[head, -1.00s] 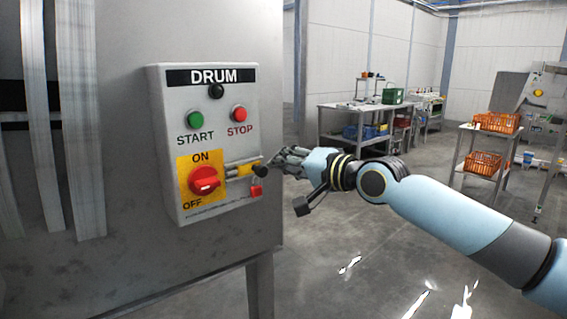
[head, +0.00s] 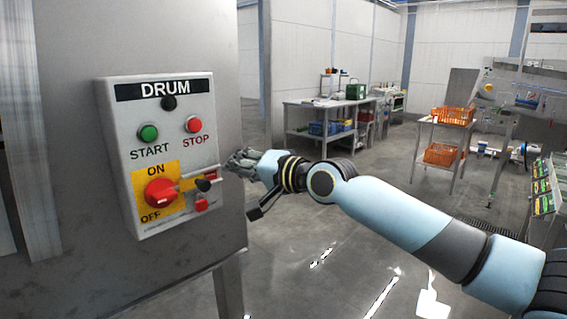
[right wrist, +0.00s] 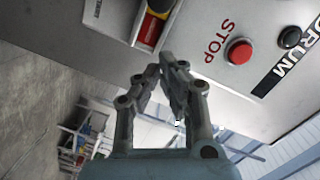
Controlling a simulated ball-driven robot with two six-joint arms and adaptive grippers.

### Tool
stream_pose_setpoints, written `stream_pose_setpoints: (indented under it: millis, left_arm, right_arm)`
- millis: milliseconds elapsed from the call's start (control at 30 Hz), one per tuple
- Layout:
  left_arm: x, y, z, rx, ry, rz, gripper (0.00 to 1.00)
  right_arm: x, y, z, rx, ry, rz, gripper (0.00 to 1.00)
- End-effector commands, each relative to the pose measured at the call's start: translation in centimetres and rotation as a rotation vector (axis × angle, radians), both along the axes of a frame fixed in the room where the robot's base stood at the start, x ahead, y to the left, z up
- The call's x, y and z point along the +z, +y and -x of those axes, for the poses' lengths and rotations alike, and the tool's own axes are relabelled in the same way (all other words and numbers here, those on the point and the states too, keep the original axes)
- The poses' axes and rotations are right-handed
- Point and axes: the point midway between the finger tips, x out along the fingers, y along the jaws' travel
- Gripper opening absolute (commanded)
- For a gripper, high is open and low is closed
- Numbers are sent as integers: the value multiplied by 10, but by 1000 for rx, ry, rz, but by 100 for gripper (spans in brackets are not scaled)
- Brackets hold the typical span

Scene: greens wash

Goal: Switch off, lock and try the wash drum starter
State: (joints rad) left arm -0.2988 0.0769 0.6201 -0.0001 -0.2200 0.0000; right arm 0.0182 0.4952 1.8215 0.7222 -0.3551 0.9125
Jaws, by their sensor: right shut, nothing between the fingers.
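The grey drum starter box (head: 120,128) is on a steel panel at the left of the head view, with a green START button (head: 148,133) and a red STOP button (head: 193,125). Its red rotary switch (head: 160,192) sits on a yellow plate between ON and OFF; I cannot tell its exact setting. A black knob (head: 203,185) ends a yellow bar right of the switch. A small red padlock (head: 201,205) is below it; whether it is locked is unclear. My right gripper (head: 234,161) is shut, empty and just right of the box. It fills the right wrist view's middle (right wrist: 168,75).
A steel bench (head: 310,104) with a green crate (head: 356,91) stands behind. A trolley (head: 432,126) with orange crates (head: 453,116) is farther right. The floor between is clear. A panel leg (head: 229,288) stands below the box.

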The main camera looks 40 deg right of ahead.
Motion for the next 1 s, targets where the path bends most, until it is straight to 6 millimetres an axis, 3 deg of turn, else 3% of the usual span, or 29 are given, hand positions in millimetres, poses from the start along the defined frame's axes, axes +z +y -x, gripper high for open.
stream_pose_setpoints:
  millis: [233, 500, 700, 1000]
  left_arm:
    - [13, -12, 3, 5, 4, 14, 40]
    - [52, 17, -1, -6, -2, -20, 40]
    - [67, 8, -1, -3, -2, -9, 40]
    - [66, -4, -1, 1, -2, 5, 40]
  right_arm:
    - [7, -8, 32, 0, 3, 5, 0]
    - [17, -16, 78, 0, 3, 3, 0]
    - [16, -19, 93, -1, -1, 1, 0]
    - [13, -20, 97, 0, -2, 1, 0]
